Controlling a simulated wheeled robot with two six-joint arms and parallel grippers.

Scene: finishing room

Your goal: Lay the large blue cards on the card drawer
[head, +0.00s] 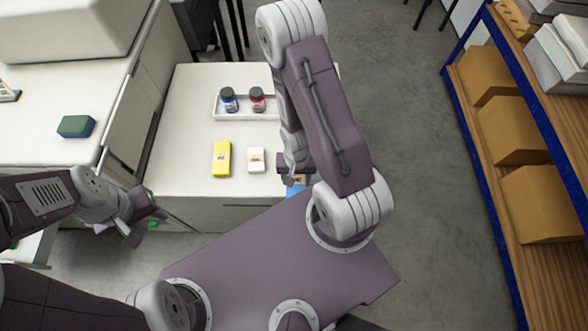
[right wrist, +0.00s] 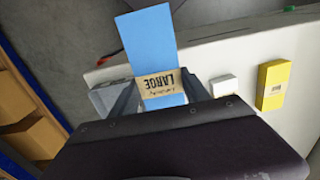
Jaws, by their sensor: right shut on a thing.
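A stack of large blue cards (right wrist: 150,35) with a tan band marked "LARGE" is between the fingers of my right gripper (right wrist: 160,92) in the right wrist view. My right gripper is shut on it. In the head view only a small part of the blue cards (head: 296,190) shows below my right gripper (head: 292,177), at the white table's right front edge. My left gripper (head: 138,226) is left of the table front, low down, beside something green; its fingers are unclear. I cannot make out an open card drawer.
On the white table (head: 185,170) are a yellow box (head: 221,158), a small white box (head: 256,160) and a tray (head: 222,113) with two jars. A green-and-blue block (head: 76,126) lies on the left counter. Shelves with cardboard boxes (head: 514,130) stand at right.

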